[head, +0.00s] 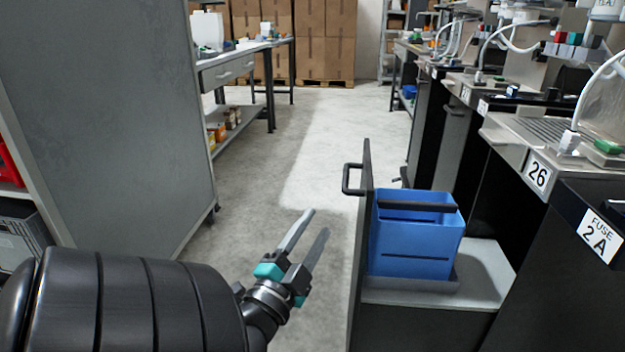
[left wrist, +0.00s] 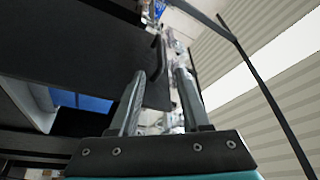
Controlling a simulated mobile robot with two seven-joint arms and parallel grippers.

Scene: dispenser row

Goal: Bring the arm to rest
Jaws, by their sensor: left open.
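My left gripper (head: 307,238) is in the lower middle of the head view, at the end of my black arm, which comes in from the left. Its two grey fingers are apart, with nothing between them. It is over the aisle floor, to the left of the open drawer's dark front panel (head: 360,250). In the left wrist view the gripper (left wrist: 163,85) also shows with its fingers spread and empty, and the dark panel is close beside and behind the left finger. My right gripper does not show in either view.
A blue bin (head: 415,240) stands in the pulled-out drawer (head: 490,275) to the right. The drawer front has a black handle (head: 350,180). A tall grey cabinet (head: 110,110) stands on the left. The aisle floor (head: 320,150) ahead is clear. Dispenser stations line the right side.

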